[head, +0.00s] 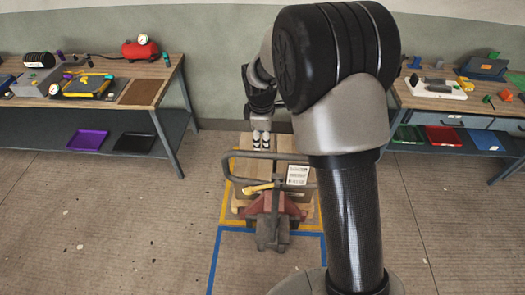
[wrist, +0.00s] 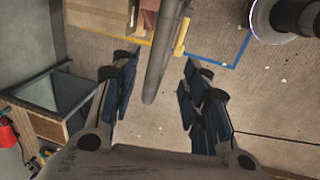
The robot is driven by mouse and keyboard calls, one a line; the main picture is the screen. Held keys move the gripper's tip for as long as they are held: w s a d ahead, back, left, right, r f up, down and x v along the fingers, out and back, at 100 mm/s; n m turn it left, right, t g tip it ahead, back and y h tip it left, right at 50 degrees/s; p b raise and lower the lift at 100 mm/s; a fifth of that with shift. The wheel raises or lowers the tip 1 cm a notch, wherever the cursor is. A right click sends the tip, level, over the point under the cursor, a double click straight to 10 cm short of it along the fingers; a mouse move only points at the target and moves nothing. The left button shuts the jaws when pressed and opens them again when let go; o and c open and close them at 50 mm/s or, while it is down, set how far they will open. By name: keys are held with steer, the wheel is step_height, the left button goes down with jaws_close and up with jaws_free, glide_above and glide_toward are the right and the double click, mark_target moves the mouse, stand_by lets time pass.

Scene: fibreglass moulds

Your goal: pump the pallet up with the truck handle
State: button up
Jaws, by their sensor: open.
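The pallet truck stands low in the middle of the head view, with a red body (head: 285,206) and a grey loop handle (head: 228,176). A yellow lever (head: 258,188) sits on the handle. Behind it is the pallet (head: 240,207) with a cardboard load. My gripper (head: 261,142) points down just beyond the far bar of the handle. In the wrist view the open fingers (wrist: 162,65) stand on either side of the grey handle bar (wrist: 164,55), with gaps showing on both sides. Whether the bar lies at fingertip depth I cannot tell. My arm hides part of the handle's right side.
A workbench (head: 130,93) with tools and a red compressor stands left. Another bench (head: 430,103) with trays beneath stands right. Yellow and blue floor lines (head: 222,229) mark the truck's place. Open floor (head: 110,235) lies in front and left.

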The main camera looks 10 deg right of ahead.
mark_target(263, 154)
steer(key=f, duration=0.3)
steer(key=w+f, duration=0.1)
steer(key=f, duration=0.3)
steer(key=w+f, duration=0.1)
steer(key=f, duration=0.2)
steer(key=shift+d+f, duration=0.35)
steer(key=shift+c, duration=0.3)
jaws_close()
